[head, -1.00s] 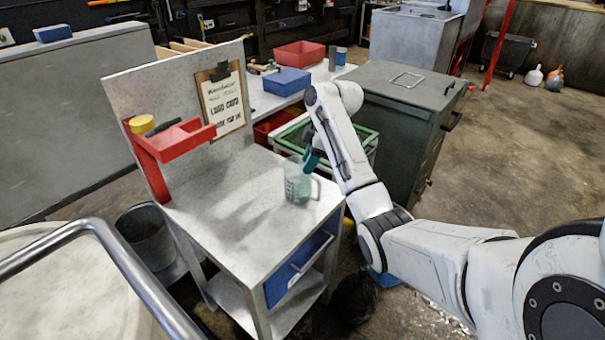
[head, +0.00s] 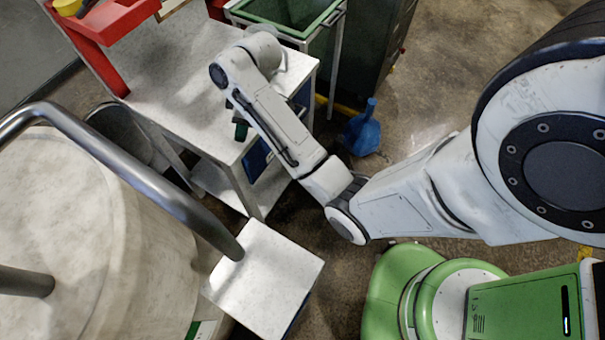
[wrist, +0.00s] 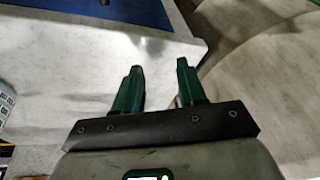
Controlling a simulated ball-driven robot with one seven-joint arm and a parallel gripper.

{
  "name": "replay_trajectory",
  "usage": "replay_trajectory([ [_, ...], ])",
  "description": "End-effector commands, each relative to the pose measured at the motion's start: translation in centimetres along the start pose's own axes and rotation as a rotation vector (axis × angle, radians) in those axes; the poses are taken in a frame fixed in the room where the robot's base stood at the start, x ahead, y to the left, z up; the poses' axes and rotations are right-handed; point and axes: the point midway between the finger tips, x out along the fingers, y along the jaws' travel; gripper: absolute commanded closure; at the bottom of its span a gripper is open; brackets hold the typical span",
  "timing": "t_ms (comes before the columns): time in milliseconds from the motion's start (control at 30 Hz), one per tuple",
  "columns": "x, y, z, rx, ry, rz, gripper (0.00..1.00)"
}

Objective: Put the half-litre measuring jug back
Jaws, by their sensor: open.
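My gripper (head: 240,130) hangs by the front edge of the white worktable (head: 180,80), partly hidden by my arm. In the wrist view its two dark green fingers (wrist: 159,82) stand apart with nothing between them. The measuring jug cannot be made out in either current view. My arm covers part of the tabletop's right side, where the jug stood in the earlier head view. The table's blue drawer (head: 257,160) shows below the top.
A red shelf (head: 110,22) rises at the table's back left. A large pale drum (head: 110,240) with a metal rail (head: 160,185) and a small white stand (head: 268,275) are in front. A blue bottle-like object (head: 363,132) stands on the floor. A green-rimmed bin (head: 285,28) is behind.

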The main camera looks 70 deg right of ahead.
Motion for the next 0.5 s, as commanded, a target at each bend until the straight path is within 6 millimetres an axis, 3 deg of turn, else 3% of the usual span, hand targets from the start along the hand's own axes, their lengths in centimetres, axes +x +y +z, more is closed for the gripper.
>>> replay_trajectory([
  [33, 1.5, -3.0, 1.2, 0.02, -0.023, -0.008, 0.59],
  [100, 2.7, -6.1, 2.9, 0.061, -0.049, -0.001, 0.59],
  [300, 3.9, -13.6, 9.5, 0.165, -0.131, 0.051, 0.59],
  [500, 2.5, -16.8, 15.1, 0.233, -0.182, 0.132, 0.59],
])
